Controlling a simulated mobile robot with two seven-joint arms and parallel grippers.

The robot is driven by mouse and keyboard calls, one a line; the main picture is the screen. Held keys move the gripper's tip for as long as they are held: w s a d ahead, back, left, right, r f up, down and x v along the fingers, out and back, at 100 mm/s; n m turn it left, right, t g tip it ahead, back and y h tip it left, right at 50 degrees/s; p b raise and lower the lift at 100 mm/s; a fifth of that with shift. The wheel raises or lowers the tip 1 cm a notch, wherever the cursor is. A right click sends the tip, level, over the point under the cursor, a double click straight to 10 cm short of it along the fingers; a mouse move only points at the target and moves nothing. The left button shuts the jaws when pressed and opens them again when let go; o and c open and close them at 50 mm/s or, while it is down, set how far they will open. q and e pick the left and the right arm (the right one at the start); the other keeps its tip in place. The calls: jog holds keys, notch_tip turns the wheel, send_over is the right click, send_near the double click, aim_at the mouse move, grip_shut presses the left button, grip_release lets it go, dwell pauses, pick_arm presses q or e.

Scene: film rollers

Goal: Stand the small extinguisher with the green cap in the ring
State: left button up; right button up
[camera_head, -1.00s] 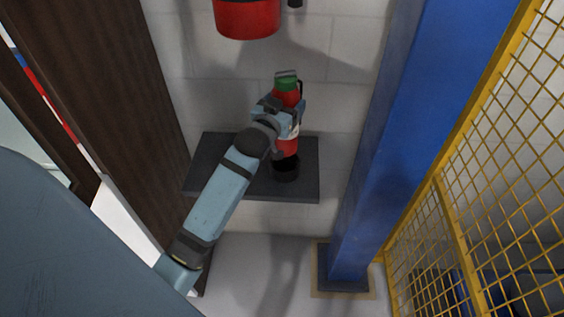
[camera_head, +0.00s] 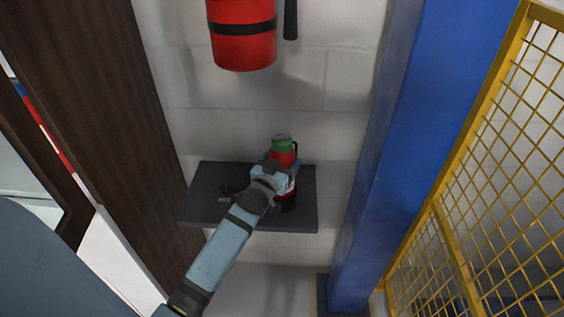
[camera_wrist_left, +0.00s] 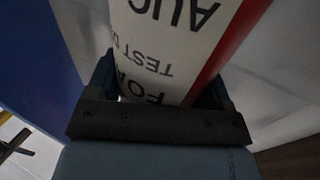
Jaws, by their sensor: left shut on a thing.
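The small red extinguisher (camera_head: 284,159) with the green cap (camera_head: 282,145) stands roughly upright over the dark shelf (camera_head: 210,195). My left gripper (camera_head: 279,179) is shut around its body. In the left wrist view its white label with black text and a red band (camera_wrist_left: 180,45) fills the space between the fingers. The black ring (camera_head: 287,206) on the shelf is mostly hidden behind the gripper and extinguisher. The extinguisher's lower end is at the ring; I cannot tell whether it is fully seated. My right gripper is not in view.
A large red extinguisher (camera_head: 243,45) hangs on the wall above. A blue column (camera_head: 385,150) and a yellow mesh fence (camera_head: 490,180) stand to the right. A dark wooden panel (camera_head: 105,120) is at the left. The shelf's left part looks mostly free.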

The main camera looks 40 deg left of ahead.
pick_arm(q)
jog(key=o, duration=1.6)
jog(key=shift+f, duration=0.1)
jog(key=shift+r, duration=0.25)
jog(key=s, duration=0.4)
jog(key=s+d, duration=0.1)
jog(key=s, duration=0.3)
jog(key=s+d, duration=0.1)
jog(key=s, duration=0.3)
jog(key=shift+f, duration=0.1)
